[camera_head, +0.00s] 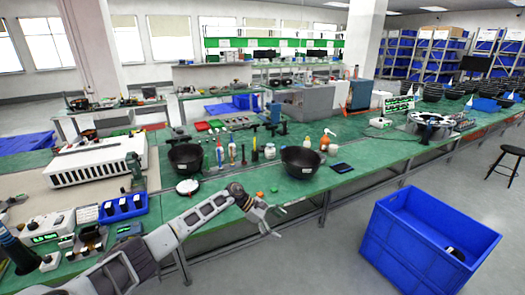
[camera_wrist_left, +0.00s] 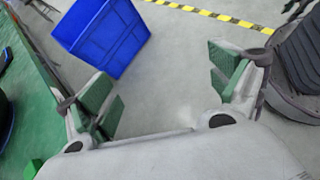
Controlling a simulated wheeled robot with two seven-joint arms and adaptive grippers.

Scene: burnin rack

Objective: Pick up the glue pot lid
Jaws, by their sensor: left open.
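My left gripper (camera_head: 280,221) is open and empty, held out past the front edge of the green workbench. Its two green-padded fingers stand wide apart in the left wrist view (camera_wrist_left: 168,88), with only floor between them. A round white-topped piece with a dark rim (camera_head: 187,186) lies on the bench, left of my gripper and behind my forearm. I cannot tell whether it is the glue pot lid. A small orange piece (camera_head: 260,194) and a small green piece (camera_head: 274,189) lie near the bench edge, close behind my gripper. My right gripper is not in view.
Two black bowls (camera_head: 300,161) (camera_head: 186,157) stand on the bench, with bottles and tools between them. A blue crate (camera_head: 428,240) stands on the floor to the right; it also shows in the left wrist view (camera_wrist_left: 103,38). A black stool (camera_head: 507,163) stands far right.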

